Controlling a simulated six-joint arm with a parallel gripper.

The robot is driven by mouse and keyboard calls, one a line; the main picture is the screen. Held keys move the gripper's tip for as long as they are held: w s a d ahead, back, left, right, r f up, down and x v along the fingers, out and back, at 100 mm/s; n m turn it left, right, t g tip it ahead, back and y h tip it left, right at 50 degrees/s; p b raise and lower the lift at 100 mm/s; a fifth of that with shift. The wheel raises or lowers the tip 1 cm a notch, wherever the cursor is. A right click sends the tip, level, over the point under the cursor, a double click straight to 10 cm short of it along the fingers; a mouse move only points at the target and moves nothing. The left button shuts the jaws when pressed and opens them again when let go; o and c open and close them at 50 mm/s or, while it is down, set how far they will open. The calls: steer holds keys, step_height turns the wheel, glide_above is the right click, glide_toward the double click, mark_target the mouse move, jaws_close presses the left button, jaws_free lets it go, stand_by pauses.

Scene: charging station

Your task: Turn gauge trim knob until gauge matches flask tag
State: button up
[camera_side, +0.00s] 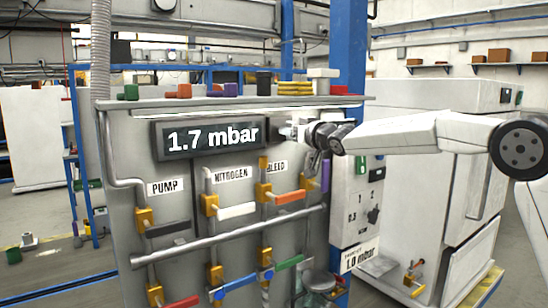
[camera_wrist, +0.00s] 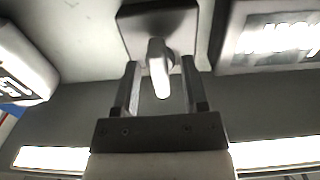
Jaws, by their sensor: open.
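The gauge display (camera_side: 210,137) on the panel reads 1.7 mbar in the side view. A white tag (camera_side: 360,254) at the lower right reads 1.0 mbar; a round glassy thing, perhaps the flask (camera_side: 319,282), stands beside it. My gripper (camera_side: 291,131) is at the panel just right of the gauge and largely hides the knob there. In the wrist view the knob (camera_wrist: 158,72) is a pale lever on a dark square plate (camera_wrist: 130,25). My open gripper (camera_wrist: 159,66) has one finger on each side of the lever, with gaps visible.
Pipes and several coloured valve handles, such as the orange one (camera_side: 291,197), fill the panel below. The shelf (camera_side: 235,102) above carries small items, including a yellow stack (camera_side: 295,88). A white cabinet (camera_side: 425,180) stands at right. The lit display (camera_wrist: 280,38) is close by in the wrist view.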

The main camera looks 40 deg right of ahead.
steer(key=shift+w, duration=0.35)
jaws_close()
steer(key=shift+m, duration=0.3)
